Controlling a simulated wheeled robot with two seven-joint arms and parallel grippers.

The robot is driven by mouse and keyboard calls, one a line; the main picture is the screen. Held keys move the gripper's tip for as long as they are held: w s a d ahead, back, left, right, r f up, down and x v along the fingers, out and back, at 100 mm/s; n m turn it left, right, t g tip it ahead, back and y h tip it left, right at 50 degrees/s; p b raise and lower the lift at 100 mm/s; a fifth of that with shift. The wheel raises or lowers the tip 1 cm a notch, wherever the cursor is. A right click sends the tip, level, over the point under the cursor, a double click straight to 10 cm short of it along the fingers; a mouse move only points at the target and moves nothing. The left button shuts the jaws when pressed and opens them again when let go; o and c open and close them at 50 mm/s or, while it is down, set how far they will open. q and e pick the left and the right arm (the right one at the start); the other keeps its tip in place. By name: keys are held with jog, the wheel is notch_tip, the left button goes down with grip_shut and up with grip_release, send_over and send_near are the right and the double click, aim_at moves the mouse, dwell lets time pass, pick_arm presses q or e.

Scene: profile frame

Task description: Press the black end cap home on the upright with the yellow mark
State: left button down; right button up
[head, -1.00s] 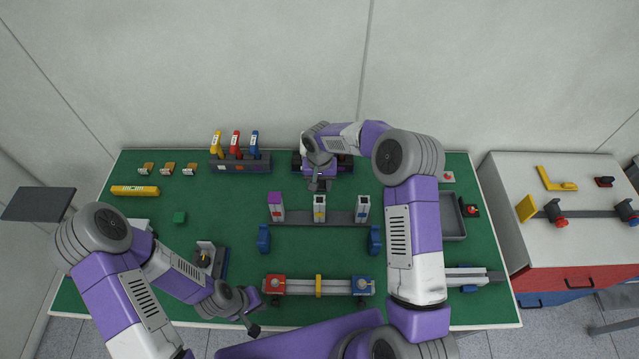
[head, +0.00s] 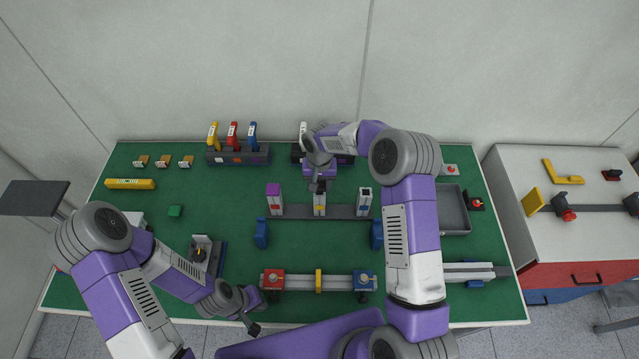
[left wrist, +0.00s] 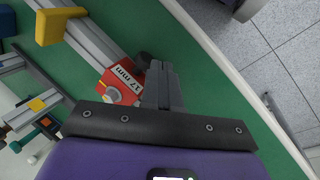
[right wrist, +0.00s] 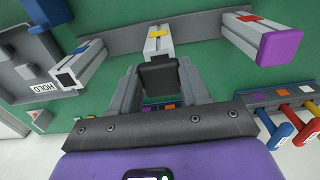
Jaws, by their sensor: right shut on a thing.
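The upright with the yellow mark (head: 320,209) is the middle one of three on a grey rail. It also shows in the right wrist view (right wrist: 159,42), its yellow patch facing the camera. My right gripper (head: 319,187) is above this upright and shut on the black end cap (right wrist: 159,76), which sits between its two fingers. The cap lines up with the upright's top end and hides it; I cannot tell whether it is touching or seated. My left gripper (head: 254,329) is low near the table's front edge, with its fingers (left wrist: 163,88) together and empty.
The left upright (head: 274,200) has a purple cap; the right upright (head: 364,202) has an open top. Blue blocks (head: 261,233) flank the rail. A bar with red and blue end blocks (head: 318,283) lies in front. A grey tray (head: 453,209) is at right.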

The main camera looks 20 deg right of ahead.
aim_at(320, 186)
pick_arm(q)
jog(key=shift+f+b, duration=0.65)
jog(key=shift+b, duration=0.05)
dwell(1.3)
